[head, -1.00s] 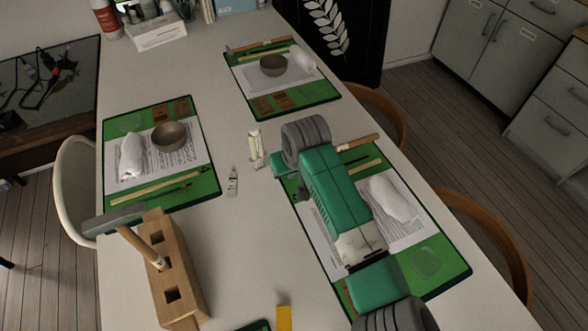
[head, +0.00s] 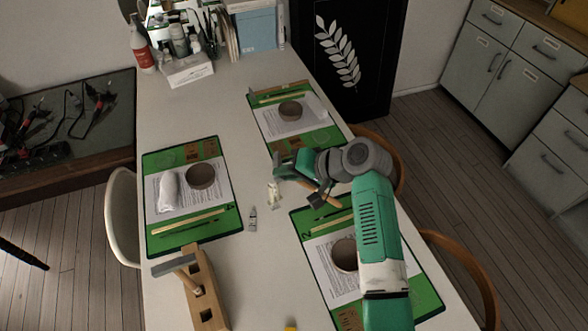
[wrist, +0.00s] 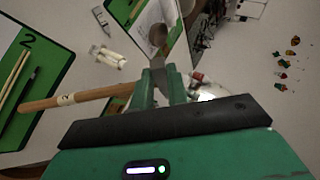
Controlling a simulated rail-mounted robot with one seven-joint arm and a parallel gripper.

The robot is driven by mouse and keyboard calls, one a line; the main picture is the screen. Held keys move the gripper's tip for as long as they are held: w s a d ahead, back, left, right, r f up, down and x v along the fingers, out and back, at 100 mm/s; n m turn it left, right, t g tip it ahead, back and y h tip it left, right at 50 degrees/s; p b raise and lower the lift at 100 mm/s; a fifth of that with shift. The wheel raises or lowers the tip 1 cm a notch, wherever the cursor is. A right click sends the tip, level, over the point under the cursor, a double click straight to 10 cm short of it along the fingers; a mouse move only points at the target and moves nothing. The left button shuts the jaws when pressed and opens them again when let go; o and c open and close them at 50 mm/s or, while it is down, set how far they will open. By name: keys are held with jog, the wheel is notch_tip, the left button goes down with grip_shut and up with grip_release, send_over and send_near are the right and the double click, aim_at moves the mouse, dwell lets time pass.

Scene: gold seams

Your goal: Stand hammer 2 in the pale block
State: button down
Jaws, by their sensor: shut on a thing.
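Hammer 2 is in my gripper; its wooden handle (wrist: 85,97) with a small "2" label reaches left from the green fingers in the wrist view. In the head view the hammer (head: 328,190) is beside my gripper (head: 296,170), raised above the table near the right mat. My gripper (wrist: 161,82) is shut on it; the hammer's head is hard to make out. The pale block (head: 208,283), of light wood with square holes in its top, stands at the near left of the table. Another hammer (head: 174,265) with a grey head stands tilted in it.
Green mats lie at left (head: 152,235), far (head: 330,135) and right (head: 300,218), with bowls and papers. The table between the block and right mat is largely clear.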

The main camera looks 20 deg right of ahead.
jog(key=s+d+r+m+t+y+p, duration=0.1)
jog(key=d+r+m+t+p, duration=0.1)
jog(key=r+p, duration=0.3)
jog(key=s+d+r+m+t+y+p, duration=0.1)
jog(key=d+r+m+t+y+p, duration=0.1)
jog(key=r, duration=0.9)
jog(key=d+m+t+p, duration=0.1)
jog(key=t+p, duration=0.1)
jog(key=p, duration=0.1)
jog(key=shift+s+r+m+t+y, duration=0.25)
jog(key=shift+s+m+t+y, duration=0.05)
jog(key=shift+s+t, duration=0.1)
jog(key=shift+d, duration=0.1)
